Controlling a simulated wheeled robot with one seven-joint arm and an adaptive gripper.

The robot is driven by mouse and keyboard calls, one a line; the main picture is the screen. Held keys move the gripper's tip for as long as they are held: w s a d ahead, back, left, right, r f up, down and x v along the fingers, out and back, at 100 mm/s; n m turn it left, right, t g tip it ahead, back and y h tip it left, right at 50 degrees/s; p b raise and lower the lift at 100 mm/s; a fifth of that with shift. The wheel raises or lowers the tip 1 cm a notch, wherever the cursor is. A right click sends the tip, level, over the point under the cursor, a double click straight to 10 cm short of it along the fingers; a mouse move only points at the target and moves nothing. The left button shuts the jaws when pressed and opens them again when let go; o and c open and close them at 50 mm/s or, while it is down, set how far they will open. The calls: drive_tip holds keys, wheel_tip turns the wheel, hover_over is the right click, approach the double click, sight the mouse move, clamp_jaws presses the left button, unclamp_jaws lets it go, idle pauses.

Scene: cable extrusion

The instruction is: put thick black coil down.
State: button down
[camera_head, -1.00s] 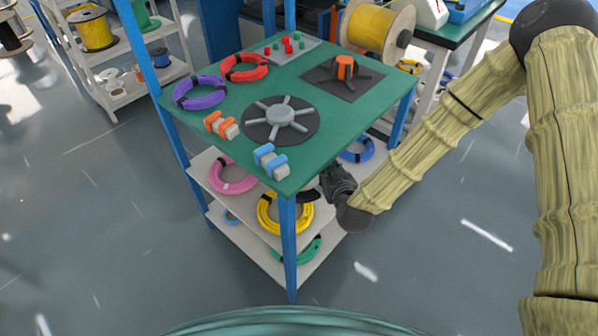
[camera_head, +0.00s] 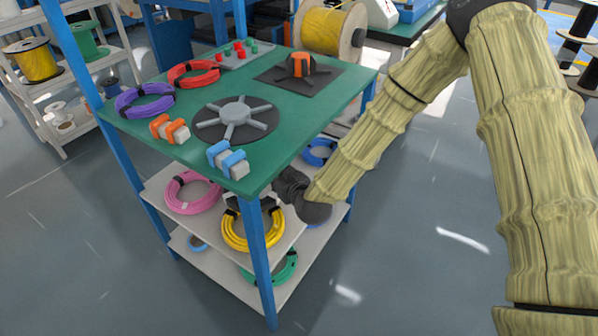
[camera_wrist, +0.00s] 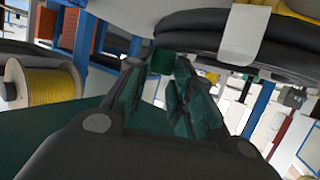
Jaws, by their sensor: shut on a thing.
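The thick black coil (camera_wrist: 205,42) shows at the top of the wrist view, with a pale band around it. My gripper (camera_wrist: 163,68) is shut on it at the coil's near edge; the exact contact is hard to see. In the head view my gripper (camera_head: 287,188) is at the upper shelf (camera_head: 285,240), under the front right edge of the green tabletop. The tabletop and my wrist hide most of the coil there; a dark piece shows behind the yellow coil (camera_head: 235,243).
A pink coil (camera_head: 178,205) lies left of the yellow one. A green coil (camera_head: 285,272) is on the lower shelf, and a blue coil (camera_head: 312,157) is farther back. The blue table leg (camera_head: 262,275) stands close in front. The tabletop (camera_head: 310,108) is just above my gripper.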

drive_tip(key=w+d+b, duration=0.1)
drive_tip(key=w+d, duration=0.1)
drive_tip(key=d, duration=0.1)
drive_tip(key=w+d, duration=0.2)
drive_tip(key=d, duration=0.2)
drive_tip(key=w+d+f+b, duration=0.1)
drive_tip(key=w+d, duration=0.1)
drive_tip(key=d, duration=0.2)
drive_tip(key=shift+w+f+b, duration=0.1)
drive_tip(key=shift+w+b, duration=0.25)
drive_tip(key=shift+w, duration=0.05)
drive_tip(key=shift+f+b, duration=0.8)
drive_tip(key=shift+f, duration=1.05)
drive_tip(key=shift+r, duration=0.1)
drive_tip(key=c, duration=1.2)
unclamp_jaws()
